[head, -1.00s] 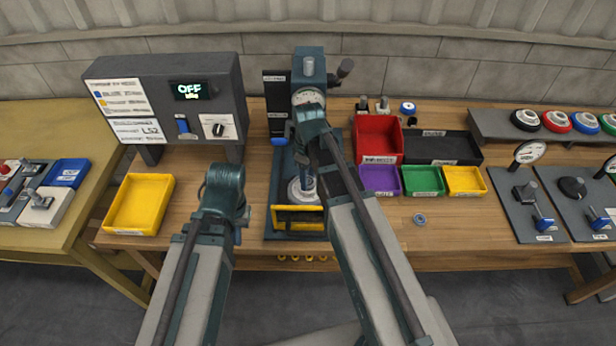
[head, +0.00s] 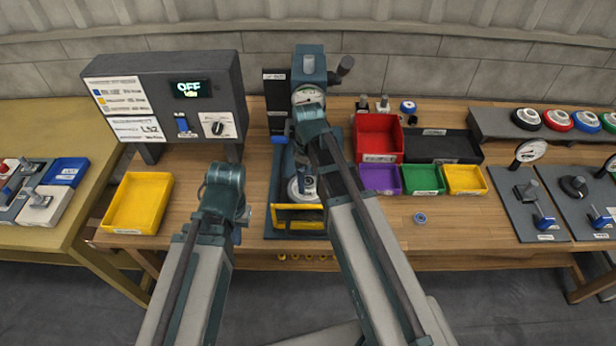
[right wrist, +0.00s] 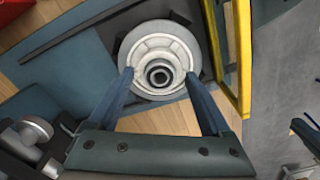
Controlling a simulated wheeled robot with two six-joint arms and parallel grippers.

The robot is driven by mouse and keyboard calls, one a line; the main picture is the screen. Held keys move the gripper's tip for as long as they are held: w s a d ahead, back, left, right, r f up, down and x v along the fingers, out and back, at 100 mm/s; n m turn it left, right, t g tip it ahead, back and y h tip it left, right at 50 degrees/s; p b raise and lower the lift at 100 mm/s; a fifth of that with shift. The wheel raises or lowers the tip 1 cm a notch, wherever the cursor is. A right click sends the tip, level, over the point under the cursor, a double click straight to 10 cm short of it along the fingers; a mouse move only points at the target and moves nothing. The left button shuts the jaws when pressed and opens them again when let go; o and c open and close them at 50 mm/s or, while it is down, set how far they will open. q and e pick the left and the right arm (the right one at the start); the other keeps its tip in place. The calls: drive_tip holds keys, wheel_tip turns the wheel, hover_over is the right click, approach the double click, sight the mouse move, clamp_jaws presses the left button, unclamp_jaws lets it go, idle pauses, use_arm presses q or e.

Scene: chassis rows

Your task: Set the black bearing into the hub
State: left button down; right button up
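The hub (right wrist: 140,52) is a round silver flanged part on the dark press base. In the head view the hub (head: 293,190) shows partly behind my right arm. A black ring that looks like the black bearing (right wrist: 149,75) is at the hub's centre; I cannot tell how deep it sits. My right gripper (right wrist: 158,75) is open, its two blue fingers on either side of the ring with gaps between. In the head view my right gripper (head: 306,187) is low over the hub. My left gripper (head: 238,215) is left of the press, its fingers hidden.
The press (head: 308,65) stands over the hub, with a yellow frame (head: 298,225) in front. A small ring (head: 420,218) lies on the open wood at right. A yellow tray (head: 138,205) is at left; red (head: 378,140), purple, green and yellow bins stand right of the press.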

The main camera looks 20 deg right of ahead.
drive_tip(key=shift+r, duration=0.1)
wheel_tip(320, 180, up, 14)
drive_tip(key=p, duration=1.4)
drive_tip(key=shift+f, duration=0.25)
drive_tip(key=s+a+f+m+b, duration=0.3)
drive_tip(key=s+a+b, duration=0.1)
drive_tip(key=s, duration=0.3)
drive_tip(key=s+a+f+m+h+b, duration=0.1)
drive_tip(key=s+a+f+m+b, duration=0.1)
drive_tip(key=s+a, duration=0.4)
wheel_tip(320, 180, down, 2)
drive_tip(key=shift+s+a+f+m+b, duration=0.25)
drive_tip(key=shift+s+m+b, duration=0.15)
drive_tip(key=shift+s+b, duration=0.4)
drive_tip(key=shift+w, duration=0.15)
